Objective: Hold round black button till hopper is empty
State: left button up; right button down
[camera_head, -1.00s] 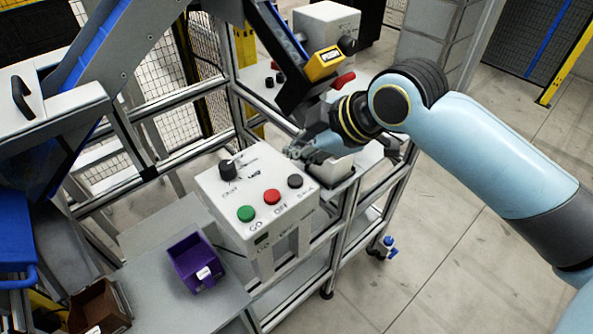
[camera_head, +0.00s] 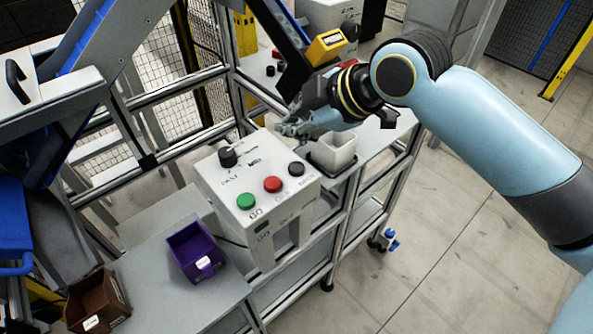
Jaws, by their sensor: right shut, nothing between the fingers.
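A white control box (camera_head: 229,186) stands on the frame in the middle of the head view. On its top are a round black button (camera_head: 296,169) at the right, a red button (camera_head: 272,184), a green button (camera_head: 246,201) and a black rotary knob (camera_head: 228,157). My right gripper (camera_head: 284,129) is shut and empty, just above and behind the far edge of the box, apart from the black button. A blue hopper-like bin (camera_head: 15,225) shows at the left edge; I cannot tell whether it is the hopper or what is inside. My left gripper is not in view.
A purple bin (camera_head: 194,252) and a brown bin (camera_head: 97,301) sit on the grey shelf at lower left. A whitish container (camera_head: 334,153) stands under my right wrist. A dark chute with a yellow-framed display (camera_head: 326,46) is behind my gripper. Open floor lies to the right.

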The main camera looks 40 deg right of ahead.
jog(key=b, duration=0.4)
send_over(294, 169)
notch_tip(294, 169, down, 5)
jog(key=shift+f, duration=0.1)
jog(key=shift+f+b, duration=0.6)
jog(key=shift+f, duration=0.1)
jog(key=shift+f, duration=0.1)
dwell(0.4)
jog(key=shift+f, duration=0.3)
jog(key=shift+f, duration=0.45)
dwell(5.2)
